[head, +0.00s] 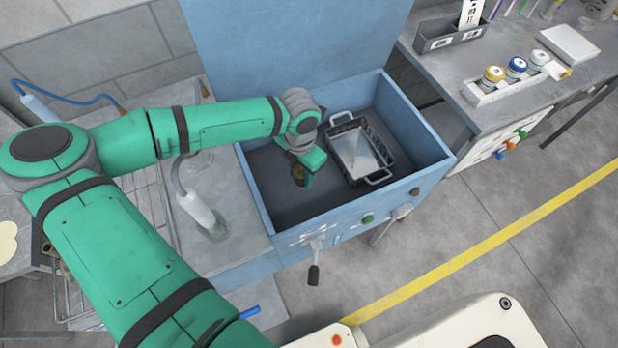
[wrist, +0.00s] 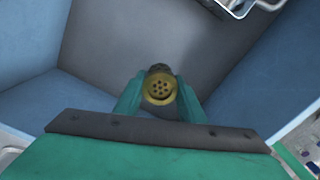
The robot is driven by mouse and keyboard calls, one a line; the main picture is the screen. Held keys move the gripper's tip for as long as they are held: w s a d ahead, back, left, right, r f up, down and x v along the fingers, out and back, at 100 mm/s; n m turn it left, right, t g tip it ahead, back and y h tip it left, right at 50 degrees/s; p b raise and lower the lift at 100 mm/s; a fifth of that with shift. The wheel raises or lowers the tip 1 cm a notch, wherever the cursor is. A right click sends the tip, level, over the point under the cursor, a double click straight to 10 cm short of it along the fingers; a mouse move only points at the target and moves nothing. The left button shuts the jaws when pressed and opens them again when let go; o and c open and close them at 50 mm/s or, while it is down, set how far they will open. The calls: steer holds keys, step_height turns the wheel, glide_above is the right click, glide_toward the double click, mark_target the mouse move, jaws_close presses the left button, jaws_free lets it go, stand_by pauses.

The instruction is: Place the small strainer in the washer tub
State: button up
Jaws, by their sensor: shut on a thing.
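The small strainer (wrist: 159,87) is a short brass-coloured piece with several holes in its round end, seen in the wrist view. My gripper (wrist: 160,92) is shut on it, with one green finger on each side. In the head view my gripper (head: 304,174) is inside the blue washer tub (head: 283,203), in its left part, over the dark floor. The strainer shows there only as a small dark yellowish bit, partly hidden by the gripper. I cannot tell whether it touches the floor.
A dark basket with a metal tray (head: 358,150) stands in the tub to the right of my gripper. The tub's raised blue lid (head: 290,45) is behind. A bench with jars (head: 515,68) stands at the right. The tub floor in front of the gripper is clear.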

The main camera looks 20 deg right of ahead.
mark_target(301, 171)
steer(key=shift+f, duration=2.85)
steer(key=shift+f, duration=0.15)
steer(key=o, duration=1.1)
step_height(301, 171, up, 12)
steer(key=shift+r, duration=0.2)
